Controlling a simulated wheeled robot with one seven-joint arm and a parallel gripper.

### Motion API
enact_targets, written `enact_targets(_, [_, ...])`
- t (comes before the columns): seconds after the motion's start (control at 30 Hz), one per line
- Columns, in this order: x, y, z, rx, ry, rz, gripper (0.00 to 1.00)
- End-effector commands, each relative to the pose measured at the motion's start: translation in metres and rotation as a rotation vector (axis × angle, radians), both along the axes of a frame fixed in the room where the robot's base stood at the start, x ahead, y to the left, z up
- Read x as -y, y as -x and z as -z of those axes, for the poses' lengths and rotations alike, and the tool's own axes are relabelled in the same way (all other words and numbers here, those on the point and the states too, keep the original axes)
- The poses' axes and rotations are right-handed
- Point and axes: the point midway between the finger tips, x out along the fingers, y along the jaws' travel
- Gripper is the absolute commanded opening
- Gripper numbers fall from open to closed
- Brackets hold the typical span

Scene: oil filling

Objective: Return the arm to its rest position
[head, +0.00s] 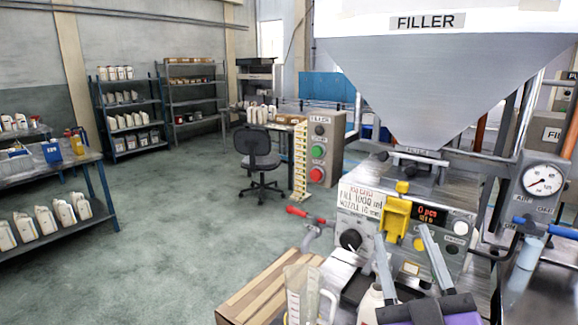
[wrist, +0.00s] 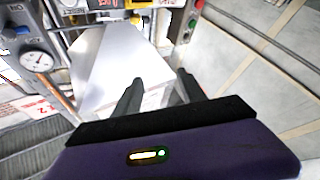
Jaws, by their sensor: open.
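My gripper (head: 403,236) is at the lower right of the head view, in front of the filler machine's control panel (head: 405,228). Its two grey fingers stand apart, with nothing visible between them. In the wrist view my gripper (wrist: 160,78) also shows open and empty, with the pale hopper (wrist: 108,75) beyond the fingers. The purple and black gripper body fills the bottom of that view. In the head view a white container (head: 371,303) is partly hidden behind my gripper. Whether the fingers touch anything cannot be told.
The large hopper (head: 440,85) hangs over the machine. A pressure gauge (head: 543,181) is at the right. A chair (head: 259,160) and bottle shelves (head: 128,118) stand farther back. Open floor lies left.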

Motion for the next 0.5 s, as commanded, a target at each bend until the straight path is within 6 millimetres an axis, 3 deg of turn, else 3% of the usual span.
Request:
enact_targets(0.03, [-0.001,0.012,0.019,-0.014,0.013,-0.031,0.48])
enact_targets(0.1, [-0.004,0.028,0.037,-0.024,0.017,-0.077,0.48])
enact_targets(0.5, [0.0,0.141,0.137,-0.168,-0.086,-0.245,0.48])
